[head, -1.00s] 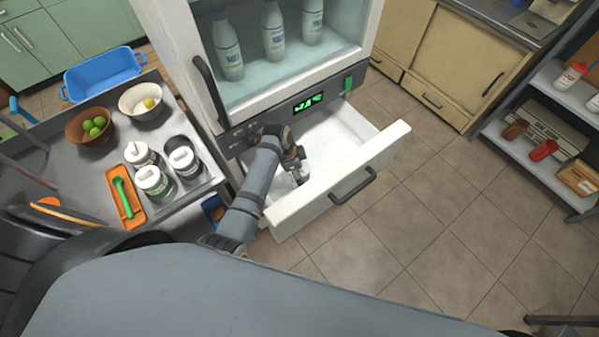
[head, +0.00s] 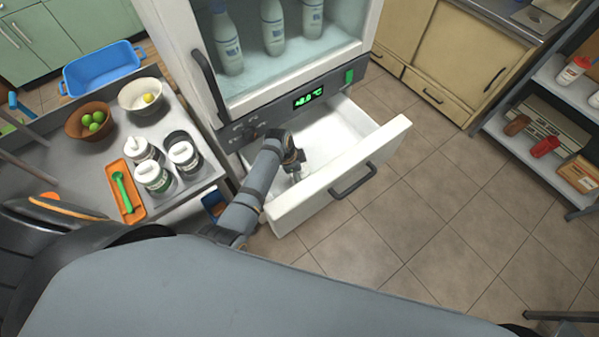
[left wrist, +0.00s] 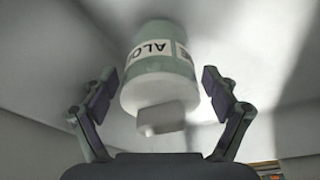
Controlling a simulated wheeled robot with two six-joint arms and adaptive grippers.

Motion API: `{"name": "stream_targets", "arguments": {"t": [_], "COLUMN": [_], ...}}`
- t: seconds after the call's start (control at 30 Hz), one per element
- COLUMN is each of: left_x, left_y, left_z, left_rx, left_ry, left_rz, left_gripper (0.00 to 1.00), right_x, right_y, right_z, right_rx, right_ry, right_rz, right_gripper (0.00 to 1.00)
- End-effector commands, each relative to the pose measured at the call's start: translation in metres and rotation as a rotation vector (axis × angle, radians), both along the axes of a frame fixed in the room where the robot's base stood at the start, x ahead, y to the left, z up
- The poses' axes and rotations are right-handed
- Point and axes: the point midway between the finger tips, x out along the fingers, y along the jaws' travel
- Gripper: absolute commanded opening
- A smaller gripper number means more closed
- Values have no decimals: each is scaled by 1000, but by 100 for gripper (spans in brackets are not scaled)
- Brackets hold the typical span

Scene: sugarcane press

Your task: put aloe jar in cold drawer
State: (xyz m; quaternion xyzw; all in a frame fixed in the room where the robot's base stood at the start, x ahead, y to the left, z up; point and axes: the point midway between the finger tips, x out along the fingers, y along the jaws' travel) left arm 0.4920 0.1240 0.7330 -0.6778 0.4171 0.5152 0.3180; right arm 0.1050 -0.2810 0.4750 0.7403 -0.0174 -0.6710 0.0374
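The aloe jar (left wrist: 160,75) is pale green with a white lid and a label reading "ALO" in the left wrist view. It is between the fingers of my left gripper (left wrist: 160,90), with a visible gap on each side. The fingers are open and apart from the jar. In the head view my left gripper (head: 294,167) reaches down into the open white cold drawer (head: 300,207); the arm and gripper mostly hide the jar there. Pale drawer surfaces surround the jar in the wrist view. My right gripper is not in view.
The glass-fronted fridge (head: 215,90) with several milk bottles (head: 273,30) stands above the drawer. Left is a counter with lidded jars (head: 153,177), an orange tray (head: 127,205), bowls (head: 140,97) and a blue tub (head: 102,72). The tiled floor (head: 430,215) to the right is clear.

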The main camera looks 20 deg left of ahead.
Motion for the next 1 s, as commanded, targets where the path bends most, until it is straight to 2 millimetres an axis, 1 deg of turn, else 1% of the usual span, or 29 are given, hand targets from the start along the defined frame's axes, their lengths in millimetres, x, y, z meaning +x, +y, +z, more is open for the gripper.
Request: {"name": "stream_targets", "arguments": {"t": [0.23,0.37,0.47,0.6,0.73,0.8,0.9,1.0], "left_x": [0,0,-3,-7,-10,-12,-13,-14], "left_y": [0,2,7,15,22,25,27,28], "left_z": [0,10,29,63,91,102,113,118], "left_rx": [0,0,1,1,1,1,1,0], "left_ry": [0,-2,-3,-5,-4,-3,-1,0], "left_rz": [0,1,0,0,0,0,-1,0], "left_gripper": [89,89,89,89,89,89,89,89], "right_x": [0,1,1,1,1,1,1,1], "right_y": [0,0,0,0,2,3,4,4], "right_z": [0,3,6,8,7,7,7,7], "right_rx": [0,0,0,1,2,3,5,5], "right_ry": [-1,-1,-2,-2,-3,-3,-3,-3], "right_rz": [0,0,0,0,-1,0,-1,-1], "right_gripper": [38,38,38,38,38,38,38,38]}}
